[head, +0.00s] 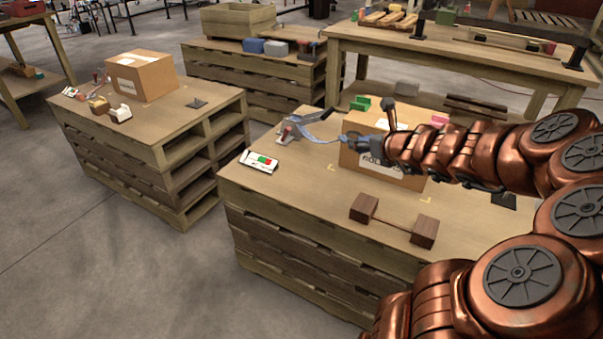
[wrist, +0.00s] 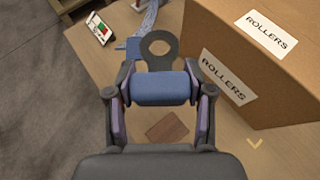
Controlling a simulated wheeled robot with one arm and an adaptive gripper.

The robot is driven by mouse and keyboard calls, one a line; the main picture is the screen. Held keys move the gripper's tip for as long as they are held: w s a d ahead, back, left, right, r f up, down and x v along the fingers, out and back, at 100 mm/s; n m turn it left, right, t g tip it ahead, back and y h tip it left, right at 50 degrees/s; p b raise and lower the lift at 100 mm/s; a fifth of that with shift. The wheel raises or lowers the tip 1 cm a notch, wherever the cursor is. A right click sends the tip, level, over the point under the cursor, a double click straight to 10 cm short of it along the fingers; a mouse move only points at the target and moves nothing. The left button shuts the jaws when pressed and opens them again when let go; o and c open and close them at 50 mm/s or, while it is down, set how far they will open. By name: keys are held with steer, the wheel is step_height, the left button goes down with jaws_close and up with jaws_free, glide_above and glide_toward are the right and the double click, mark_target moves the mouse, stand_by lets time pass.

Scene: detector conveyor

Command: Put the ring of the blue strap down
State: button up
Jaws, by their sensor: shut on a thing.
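My gripper (wrist: 161,88) is shut on the blue grip of the ring (wrist: 143,60) in the wrist view. The grip lies crosswise between the two fingers. The ring is a flat dark grey plate with a round hole, sticking out beyond the fingertips. The pale blue strap (wrist: 149,16) shows beyond the ring at the top. The ring is too small to make out there.
A carton labelled ROLLERS (wrist: 250,60) stands close right of my gripper. A white panel with red and green buttons (head: 259,162) lies at the table's left edge. A wooden piece with two dark end blocks (head: 393,220) lies in front. Table surface between them is clear.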

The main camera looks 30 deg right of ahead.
steer(key=s+a+f+n+g+y, duration=0.1)
steer(key=s+a+f+n+y, duration=0.2)
steer(key=a+f, duration=0.3)
steer(key=s+a+f+n+g+y, duration=0.1)
steer(key=s+a+f+n+y, duration=0.3)
steer(key=a+f, duration=0.3)
step_height(320, 180, down, 3)
steer(key=shift+s+r+n+g+y, duration=0.1)
steer(key=shift+s+n+g+y, duration=0.25)
steer(key=shift+s, duration=0.25)
